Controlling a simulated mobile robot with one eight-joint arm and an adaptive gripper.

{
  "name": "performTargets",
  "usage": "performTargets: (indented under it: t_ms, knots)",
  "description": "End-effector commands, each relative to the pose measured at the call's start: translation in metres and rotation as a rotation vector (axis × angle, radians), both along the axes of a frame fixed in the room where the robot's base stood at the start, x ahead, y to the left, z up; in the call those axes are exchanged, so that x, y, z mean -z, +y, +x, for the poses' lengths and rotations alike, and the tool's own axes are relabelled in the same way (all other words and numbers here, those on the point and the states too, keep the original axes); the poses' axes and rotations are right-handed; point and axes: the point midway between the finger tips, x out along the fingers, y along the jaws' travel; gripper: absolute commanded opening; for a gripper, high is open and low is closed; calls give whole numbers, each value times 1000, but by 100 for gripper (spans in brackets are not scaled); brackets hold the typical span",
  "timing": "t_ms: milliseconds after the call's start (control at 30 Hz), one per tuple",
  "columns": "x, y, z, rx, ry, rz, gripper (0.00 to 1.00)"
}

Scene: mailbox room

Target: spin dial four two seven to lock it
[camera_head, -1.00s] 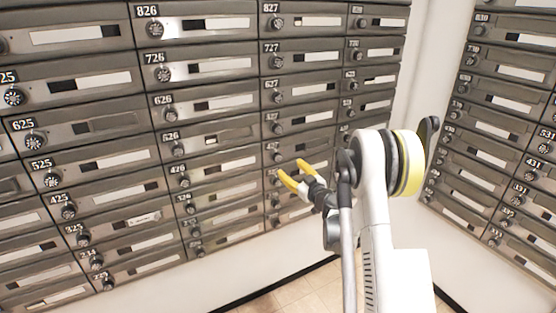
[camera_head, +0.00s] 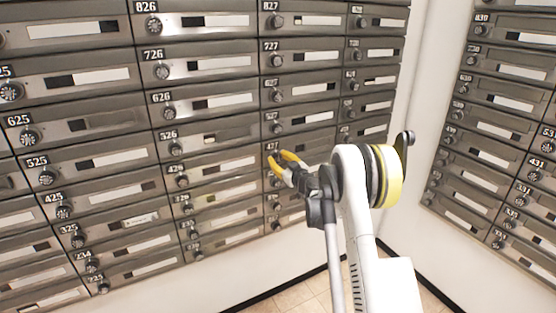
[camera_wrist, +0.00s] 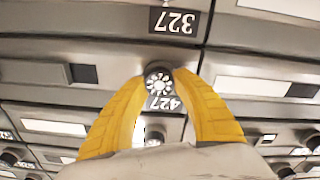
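The dial of box 427 (camera_wrist: 159,83) is a dark round knob with white marks, in the middle of the wrist view, where its label reads upside down. In the head view the 427 label (camera_head: 272,147) shows just above my yellow fingers, which cover the dial. My gripper (camera_wrist: 161,75) has one fingertip on each side of the dial, spread about as wide as the knob. I see no clear grip on it; whether the tips touch its sides I cannot tell. In the head view my gripper (camera_head: 278,156) is close against the box front.
Rows of grey mailboxes with similar dials surround it, including the 527 dial (camera_head: 277,128) above and the 327 label (camera_wrist: 172,22). A second wall of boxes (camera_head: 500,130) stands at the right. Tiled floor (camera_head: 305,297) shows below.

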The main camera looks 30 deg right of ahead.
Motion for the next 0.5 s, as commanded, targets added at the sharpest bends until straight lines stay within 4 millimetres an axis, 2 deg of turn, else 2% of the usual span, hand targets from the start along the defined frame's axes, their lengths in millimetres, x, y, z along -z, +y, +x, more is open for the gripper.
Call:
performTargets:
  t_ms: [33, 67, 500]
  knots:
    - [0, 0, 0, 0, 0, 0, 11]
    - [0, 0, 0, 0, 0, 0, 2]
    - [0, 0, 0, 0, 1, 42, 2]
